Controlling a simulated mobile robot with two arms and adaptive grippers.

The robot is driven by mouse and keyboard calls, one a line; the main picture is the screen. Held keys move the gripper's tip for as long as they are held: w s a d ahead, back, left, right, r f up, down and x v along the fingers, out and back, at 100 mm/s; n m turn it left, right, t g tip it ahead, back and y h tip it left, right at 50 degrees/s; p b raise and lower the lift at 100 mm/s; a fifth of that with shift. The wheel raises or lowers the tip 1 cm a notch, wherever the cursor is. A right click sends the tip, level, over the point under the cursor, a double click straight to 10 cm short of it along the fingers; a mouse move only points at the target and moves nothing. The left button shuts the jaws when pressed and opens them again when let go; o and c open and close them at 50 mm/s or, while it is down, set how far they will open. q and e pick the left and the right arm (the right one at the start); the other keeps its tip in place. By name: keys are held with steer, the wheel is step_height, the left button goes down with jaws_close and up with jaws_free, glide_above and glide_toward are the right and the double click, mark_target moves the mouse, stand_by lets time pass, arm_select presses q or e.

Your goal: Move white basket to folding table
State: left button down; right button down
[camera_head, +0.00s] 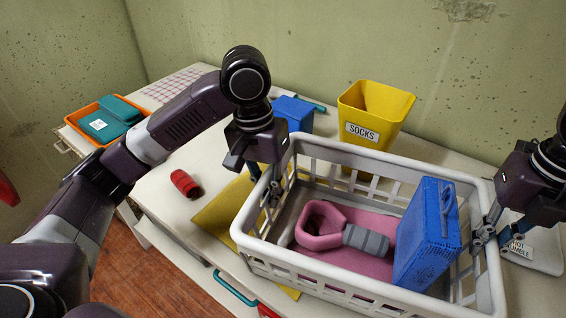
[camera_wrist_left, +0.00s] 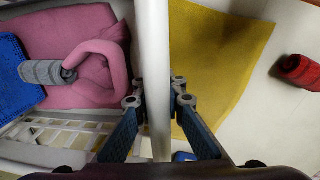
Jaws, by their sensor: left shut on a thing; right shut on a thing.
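The white basket (camera_head: 300,262) has slatted sides and sits over a pale table (camera_head: 160,205); whether its base touches is hidden. It holds a pink cloth-like thing (camera_head: 365,268), a pink and grey rolled item (camera_head: 340,230) and a blue box (camera_head: 428,235). My left gripper (camera_head: 268,190) is shut on the basket's left rim; in the left wrist view the rim (camera_wrist_left: 153,70) runs between its fingers. My right gripper (camera_head: 482,236) is shut on the basket's right rim. I cannot tell whether the pale table is the folding table.
A yellow bin (camera_head: 372,110) labelled SOCKS and a blue container (camera_head: 293,113) stand behind the basket. A yellow cloth (camera_head: 217,215) lies at its left, partly under it. A red object (camera_head: 185,183) and an orange tray (camera_head: 82,116) lie further left. The wall is close behind.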

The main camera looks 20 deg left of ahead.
mark_target(264, 172)
arm_select(q)
steer(key=c, duration=2.4)
jaws_free()
steer(key=shift+s+a+f, duration=0.15)
steer(key=shift+f, duration=0.2)
arm_select(e)
steer(key=c, duration=2.3)
jaws_free()
steer(key=shift+s+d+f, duration=0.15)
steer(key=shift+d+f, duration=0.05)
steer(key=shift+f, duration=0.05)
arm_select(q)
steer(key=shift+o, duration=1.2)
arm_select(e)
steer(key=shift+o, duration=1.1)
arm_select(q)
steer(key=shift+o, duration=0.9)
steer(key=shift+w+f, duration=0.1)
steer(key=shift+w, duration=0.15)
arm_select(e)
steer(key=shift+o, duration=0.6)
steer(key=shift+w+a+f, duration=0.1)
steer(key=shift+w+a, duration=0.1)
steer(key=shift+w, duration=0.05)
arm_select(q)
steer(key=shift+s, duration=0.1)
arm_select(e)
steer(key=shift+s, duration=0.1)
